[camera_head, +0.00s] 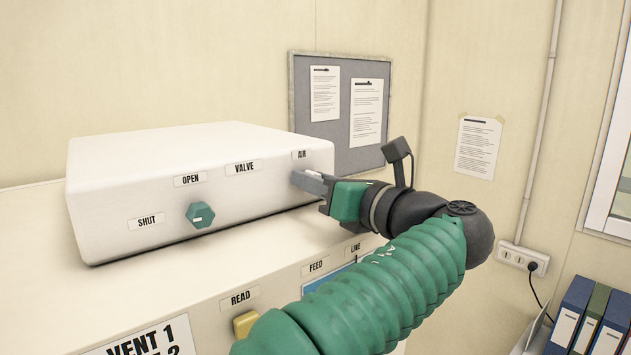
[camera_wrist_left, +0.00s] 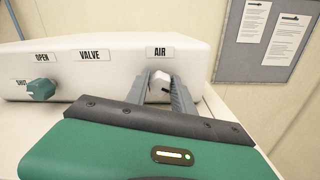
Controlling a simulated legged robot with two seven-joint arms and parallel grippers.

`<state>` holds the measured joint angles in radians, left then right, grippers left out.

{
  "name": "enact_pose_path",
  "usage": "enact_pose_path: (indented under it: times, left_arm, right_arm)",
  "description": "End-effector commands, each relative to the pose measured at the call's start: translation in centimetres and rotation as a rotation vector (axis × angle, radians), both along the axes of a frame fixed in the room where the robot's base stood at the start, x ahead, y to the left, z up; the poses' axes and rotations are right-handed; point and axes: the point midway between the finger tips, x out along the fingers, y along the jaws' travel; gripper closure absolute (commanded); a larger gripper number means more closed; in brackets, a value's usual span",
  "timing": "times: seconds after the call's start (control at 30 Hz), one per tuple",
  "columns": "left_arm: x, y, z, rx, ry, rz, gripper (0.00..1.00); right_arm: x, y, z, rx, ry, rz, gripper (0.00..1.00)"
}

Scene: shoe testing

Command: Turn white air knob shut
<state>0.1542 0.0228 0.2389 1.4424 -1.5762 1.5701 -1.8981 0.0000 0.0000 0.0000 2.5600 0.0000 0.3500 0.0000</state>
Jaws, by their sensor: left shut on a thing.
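The white air knob (camera_wrist_left: 161,79) sits under the AIR label (camera_wrist_left: 160,52) on the front of a white box (camera_head: 200,160). My left gripper (camera_wrist_left: 160,88) is shut on the knob, one finger on each side, in the left wrist view. In the head view my left gripper (camera_head: 308,182) reaches the box's right end below its AIR label, and its fingers hide the knob there. The knob's exact turn angle is hard to make out. My right gripper is in neither view.
A green valve knob (camera_head: 200,214) stands out left of the air knob, beside SHUT and OPEN labels. Below are READ, FEED and LINE labels and a yellow button (camera_head: 245,323). A grey notice board (camera_head: 343,90) hangs behind. Binders (camera_head: 590,320) stand at the lower right.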

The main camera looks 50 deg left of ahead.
Motion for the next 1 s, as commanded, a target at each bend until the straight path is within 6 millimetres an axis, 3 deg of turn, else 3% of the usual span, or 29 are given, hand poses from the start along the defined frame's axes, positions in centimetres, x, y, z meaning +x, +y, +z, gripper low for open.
enact_pose_path:
  times: [0.37,1.0]
  left_arm:
    - [0.1,0.0,-0.1,-0.005,-0.051,-0.002,1.0]
    - [0.0,0.0,-0.2,-0.043,-0.482,-0.003,1.0]
  right_arm:
    - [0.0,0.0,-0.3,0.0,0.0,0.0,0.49]
    - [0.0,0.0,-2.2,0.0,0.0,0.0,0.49]
